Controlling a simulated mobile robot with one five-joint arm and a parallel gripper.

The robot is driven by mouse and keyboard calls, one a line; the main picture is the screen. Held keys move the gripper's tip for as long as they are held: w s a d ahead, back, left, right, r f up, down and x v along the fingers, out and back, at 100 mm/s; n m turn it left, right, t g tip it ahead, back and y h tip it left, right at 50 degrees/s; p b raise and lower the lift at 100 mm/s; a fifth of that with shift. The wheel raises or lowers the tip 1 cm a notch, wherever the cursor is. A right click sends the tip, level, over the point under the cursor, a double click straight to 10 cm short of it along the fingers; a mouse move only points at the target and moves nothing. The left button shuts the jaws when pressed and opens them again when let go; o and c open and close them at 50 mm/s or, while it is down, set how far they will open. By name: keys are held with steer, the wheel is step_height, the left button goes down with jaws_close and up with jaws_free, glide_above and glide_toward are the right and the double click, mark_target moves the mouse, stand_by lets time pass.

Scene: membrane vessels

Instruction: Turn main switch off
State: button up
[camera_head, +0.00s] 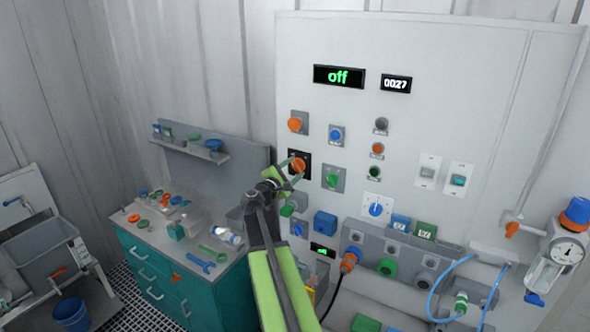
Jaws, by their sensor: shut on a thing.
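The switch panel (450,110) is a large light grey board on the wall. An orange rotary knob (299,165) on a black plate sits at its left side; it looks like the main switch, though I read no label. My gripper (295,168) has its green fingers around this knob and is shut on it. The fingers partly cover the plate.
Close around are another orange knob (295,124), a blue button (336,135) and a green knob (332,180). Connectors and an orange plug (349,260) with a black cable lie below. A teal workbench (160,275) with tools stands left. A gauge unit (562,245) hangs at right.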

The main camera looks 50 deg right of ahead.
steer(key=shift+a+f, duration=0.1)
stand_by(0.5)
steer(key=o, duration=1.4)
steer(key=shift+c, duration=0.2)
steer(key=v, duration=1.7)
steer(key=shift+a, duration=0.2)
